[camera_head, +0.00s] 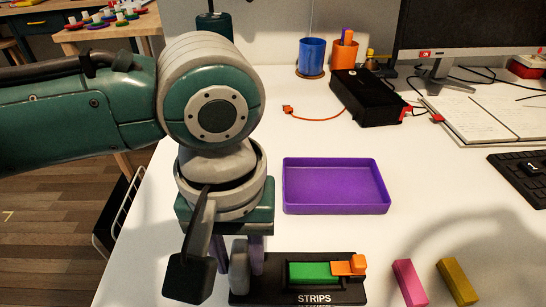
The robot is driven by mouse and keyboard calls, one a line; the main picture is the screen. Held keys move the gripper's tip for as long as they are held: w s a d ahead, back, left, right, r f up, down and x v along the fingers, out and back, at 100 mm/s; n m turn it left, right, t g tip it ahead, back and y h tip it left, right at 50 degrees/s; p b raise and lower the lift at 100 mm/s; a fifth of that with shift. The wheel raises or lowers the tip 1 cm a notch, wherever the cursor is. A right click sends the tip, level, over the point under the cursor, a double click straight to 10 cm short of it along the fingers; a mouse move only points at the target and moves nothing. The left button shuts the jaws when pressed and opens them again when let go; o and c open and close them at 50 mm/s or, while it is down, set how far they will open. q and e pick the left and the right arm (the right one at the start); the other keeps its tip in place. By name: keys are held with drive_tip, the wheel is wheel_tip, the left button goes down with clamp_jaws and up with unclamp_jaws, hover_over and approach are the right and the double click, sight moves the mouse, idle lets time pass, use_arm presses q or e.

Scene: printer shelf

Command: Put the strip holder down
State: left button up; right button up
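The strip holder (276,294) is a black base marked STRIPS at the bottom of the head view. It carries a green strip (309,272) and an orange piece (350,265) at its right end. A grey upright part (239,270) stands at its left end. My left gripper (239,256) points down over that end, its purple fingers on either side of the grey part, and looks shut on it. I cannot tell whether the holder's underside touches the table. My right gripper is not in view.
An empty purple tray (336,206) lies behind the holder on the white table (420,190). Pink (409,283) and olive (457,282) blocks lie to the right. A black box (366,95), cups, notebook (485,118) and keyboard (525,172) are farther back. The table's left edge is close.

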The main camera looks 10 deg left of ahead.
use_arm(q)
drive_tip(key=o, duration=0.3)
drive_tip(key=shift+r, duration=0.1)
wheel_tip(320, 180, up, 12)
drive_tip(key=p, duration=0.4)
drive_tip(key=s+d+f+m+t+h, duration=0.1)
drive_tip(key=s+d+f+m+h, duration=0.15)
drive_tip(key=s+d+h, duration=0.2)
drive_tip(key=s+a+f+m+t+y, duration=0.1)
drive_tip(key=s+a+y, duration=0.1)
drive_tip(key=s+a, duration=0.2)
drive_tip(key=s+a+m+t+y, duration=0.1)
drive_tip(key=s+a+y, duration=0.1)
drive_tip(key=a, duration=0.8)
drive_tip(key=shift+s+f+t, duration=0.3)
drive_tip(key=shift+s+f, duration=0.1)
drive_tip(key=shift+s, duration=0.45)
